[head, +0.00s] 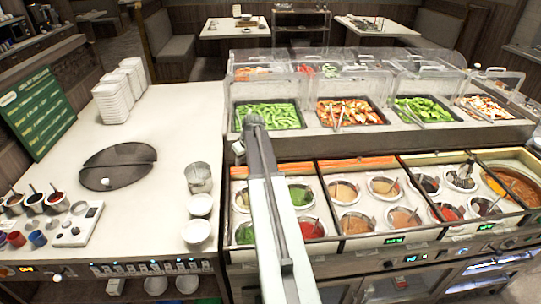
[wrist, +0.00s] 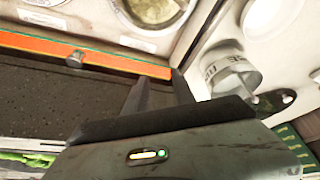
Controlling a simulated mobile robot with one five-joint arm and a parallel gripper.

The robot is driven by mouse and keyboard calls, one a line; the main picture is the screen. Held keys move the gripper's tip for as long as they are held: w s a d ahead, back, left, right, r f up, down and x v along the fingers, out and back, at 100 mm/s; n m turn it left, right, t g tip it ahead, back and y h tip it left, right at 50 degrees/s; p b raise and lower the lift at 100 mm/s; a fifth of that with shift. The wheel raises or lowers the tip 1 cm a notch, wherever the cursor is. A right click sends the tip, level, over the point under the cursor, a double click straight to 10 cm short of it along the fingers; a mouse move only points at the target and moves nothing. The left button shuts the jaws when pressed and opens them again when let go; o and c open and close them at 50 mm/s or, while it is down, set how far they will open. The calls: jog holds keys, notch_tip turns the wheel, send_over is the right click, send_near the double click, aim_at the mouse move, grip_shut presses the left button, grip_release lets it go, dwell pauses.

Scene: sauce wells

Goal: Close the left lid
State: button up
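The left sauce section (head: 232,218) is uncovered in the head view, with its wells of green and red sauce showing around my arm. An orange strip (head: 240,171) runs along its back edge; I cannot tell whether it is the folded left lid. The wrist view shows an orange strip (wrist: 100,60) with a small round knob (wrist: 75,59) beside a dark speckled panel. My gripper (head: 252,120) is over the ledge behind this section, near the green bean tray. In the wrist view my gripper (wrist: 160,92) has its dark fingers apart, with nothing seen held, close to the strip's end.
Clear covers (head: 330,65) stand over the food trays behind. A metal cup (wrist: 228,70) is close to the right of my fingers in the wrist view.

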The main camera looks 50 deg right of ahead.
jog(key=s+d+r+m+p, duration=0.1)
jog(key=s+d+r+m, duration=0.1)
jog(key=s+d, duration=0.8)
jog(key=shift+h, duration=0.4)
jog(key=b+x, duration=0.2)
jog(key=x, duration=0.1)
jog(key=w+d+b+x, duration=0.1)
jog(key=b+x, duration=0.1)
jog(key=b, duration=0.1)
jog(key=b+x, duration=0.2)
jog(key=x, duration=0.1)
jog(key=shift+w+d+r, duration=0.1)
jog(key=shift+w+d, duration=0.15)
jog(key=shift+w, duration=0.05)
jog(key=shift+r, duration=0.1)
jog(key=shift+c, duration=0.3)
grip_shut()
